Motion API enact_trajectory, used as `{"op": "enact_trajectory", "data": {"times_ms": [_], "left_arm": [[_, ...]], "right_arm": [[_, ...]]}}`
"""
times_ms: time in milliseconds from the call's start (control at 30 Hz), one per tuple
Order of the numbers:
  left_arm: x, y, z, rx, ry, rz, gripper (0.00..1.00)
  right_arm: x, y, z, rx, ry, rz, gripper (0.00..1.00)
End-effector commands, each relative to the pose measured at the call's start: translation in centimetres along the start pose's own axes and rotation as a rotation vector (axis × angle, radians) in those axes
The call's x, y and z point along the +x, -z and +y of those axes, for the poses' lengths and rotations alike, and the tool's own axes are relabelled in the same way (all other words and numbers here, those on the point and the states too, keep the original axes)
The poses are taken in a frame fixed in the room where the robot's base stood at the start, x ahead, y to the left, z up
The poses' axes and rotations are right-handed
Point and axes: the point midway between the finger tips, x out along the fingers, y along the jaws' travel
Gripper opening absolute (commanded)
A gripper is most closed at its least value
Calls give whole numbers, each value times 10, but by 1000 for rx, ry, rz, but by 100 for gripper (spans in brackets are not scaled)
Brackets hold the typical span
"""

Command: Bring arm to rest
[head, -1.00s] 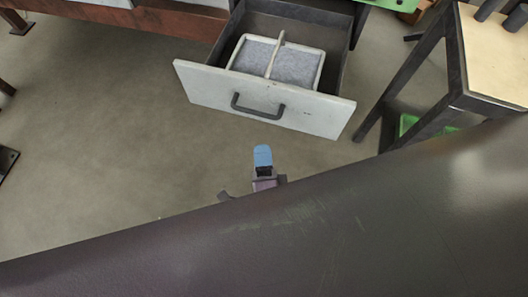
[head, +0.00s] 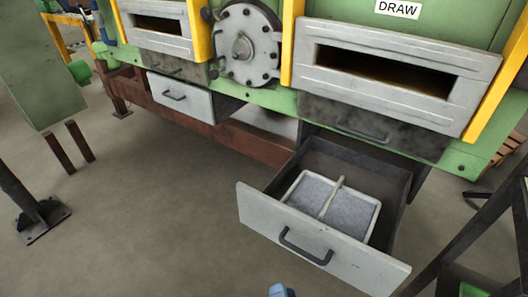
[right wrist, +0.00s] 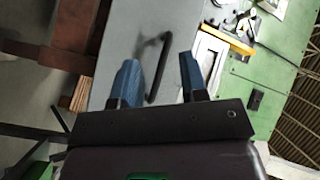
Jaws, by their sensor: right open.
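My right gripper (head: 282,290) shows only as a blue fingertip at the bottom edge of the head view, in front of the open drawer. In the right wrist view my right gripper (right wrist: 160,82) has its two blue fingers spread apart with nothing held. A dark drawer handle (right wrist: 158,70) appears between the fingers in that view, against the grey drawer front (right wrist: 135,40). In the head view the drawer handle (head: 305,247) is apart from the fingertip. My left gripper is not in view.
The pale-fronted drawer (head: 370,270) stands pulled out, holding a white tray (head: 374,222) of grey granular material with a bar across. Above it is the green furnace (head: 275,97) with a slotted door marked DRAW. A dark-framed stand (head: 470,235) is at right.

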Motion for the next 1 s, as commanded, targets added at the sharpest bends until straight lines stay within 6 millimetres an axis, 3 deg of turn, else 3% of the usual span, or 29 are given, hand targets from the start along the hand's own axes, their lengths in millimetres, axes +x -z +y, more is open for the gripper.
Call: {"op": "enact_trajectory", "data": {"times_ms": [233,400,500,600,800,1000], "left_arm": [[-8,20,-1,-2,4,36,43],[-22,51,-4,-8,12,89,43],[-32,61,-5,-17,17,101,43],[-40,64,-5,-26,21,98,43],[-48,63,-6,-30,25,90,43],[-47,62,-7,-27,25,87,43]], "right_arm": [[-30,52,22,-521,-99,-264,40],[-86,125,52,-866,-272,-425,40],[-119,165,62,-967,-357,-459,40],[-146,190,65,-1005,-402,-462,40],[-173,194,72,-1006,-436,-492,40],[-174,192,74,-1003,-439,-496,40]]}}
